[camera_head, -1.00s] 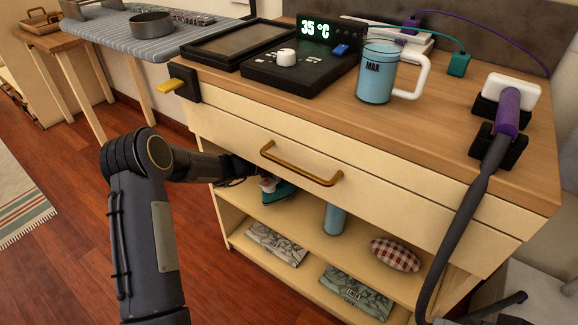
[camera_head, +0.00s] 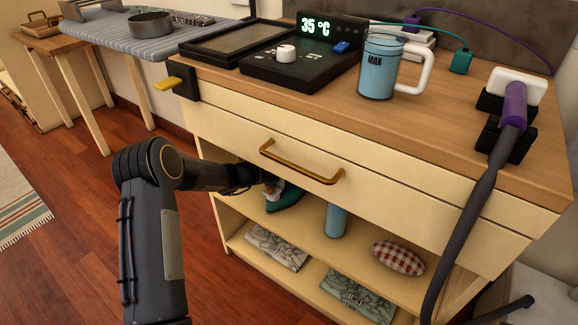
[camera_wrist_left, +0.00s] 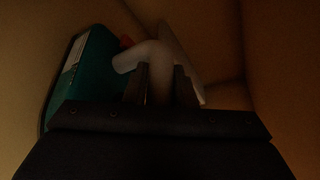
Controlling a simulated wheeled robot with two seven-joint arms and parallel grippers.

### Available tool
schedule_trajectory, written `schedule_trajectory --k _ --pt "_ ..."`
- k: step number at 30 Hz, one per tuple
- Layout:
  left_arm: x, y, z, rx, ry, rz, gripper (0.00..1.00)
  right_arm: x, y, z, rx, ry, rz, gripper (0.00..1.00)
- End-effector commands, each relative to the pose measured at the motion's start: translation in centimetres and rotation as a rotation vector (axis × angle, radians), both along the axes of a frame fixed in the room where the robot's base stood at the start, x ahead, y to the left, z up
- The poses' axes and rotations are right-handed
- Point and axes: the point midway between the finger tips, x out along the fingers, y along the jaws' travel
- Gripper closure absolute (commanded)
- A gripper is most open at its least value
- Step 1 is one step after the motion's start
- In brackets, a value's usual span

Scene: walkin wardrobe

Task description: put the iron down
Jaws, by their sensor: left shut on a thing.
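The iron (camera_head: 287,197) has a teal body and a pale handle. It is inside the cabinet at the upper open shelf (camera_head: 310,232), under the drawer. My left gripper (camera_wrist_left: 161,84) is shut on the iron's pale handle, with a dark finger on each side of it. In the head view the fingers are mostly hidden by the drawer front and shadow. The left wrist view shows the teal body (camera_wrist_left: 85,75) left of the fingers. I cannot tell whether the iron touches the shelf. My right gripper is not in view.
A blue cylinder (camera_head: 336,220) stands right of the iron, with a checked cushion (camera_head: 398,257) farther right. Folded cloths (camera_head: 275,247) lie on the lower shelf. The drawer front with its brass handle (camera_head: 300,165) overhangs the opening. A mug (camera_head: 379,70) stands on top.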

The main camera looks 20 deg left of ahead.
Motion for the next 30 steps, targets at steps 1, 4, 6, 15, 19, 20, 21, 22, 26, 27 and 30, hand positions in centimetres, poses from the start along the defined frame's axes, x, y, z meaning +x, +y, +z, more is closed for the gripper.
schedule_trajectory --k 1,4,6,15,19,20,21,22,26,27,30 --pt "0.1 0.0 0.2 -0.003 -0.006 -0.001 1.00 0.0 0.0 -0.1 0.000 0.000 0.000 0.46" --pt "0.0 0.0 -0.1 0.001 0.001 0.001 0.64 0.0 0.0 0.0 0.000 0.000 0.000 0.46" --pt "0.0 0.0 -0.1 0.001 0.001 0.001 0.54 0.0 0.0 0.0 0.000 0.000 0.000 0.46" --pt "0.0 0.0 0.1 0.001 -0.001 0.000 0.54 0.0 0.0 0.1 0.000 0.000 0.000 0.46" --pt "-0.8 1.0 0.5 0.000 0.001 0.003 0.54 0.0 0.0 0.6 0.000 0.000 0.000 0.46" --pt "-1.2 1.2 0.6 0.000 0.002 0.003 0.54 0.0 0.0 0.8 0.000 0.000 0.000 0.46" --pt "-1.7 1.8 0.8 0.001 0.001 0.003 0.54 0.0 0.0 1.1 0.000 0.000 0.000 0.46" --pt "-2.2 2.2 1.0 0.001 0.002 0.004 0.54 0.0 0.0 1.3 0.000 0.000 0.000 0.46" --pt "-4.3 4.1 1.7 0.000 0.001 0.004 0.54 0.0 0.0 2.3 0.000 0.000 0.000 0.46" --pt "-4.9 4.6 1.9 0.000 0.001 0.004 0.54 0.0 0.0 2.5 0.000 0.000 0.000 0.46" --pt "-6.3 5.9 2.3 0.000 0.000 0.004 0.54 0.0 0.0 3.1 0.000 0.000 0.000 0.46"
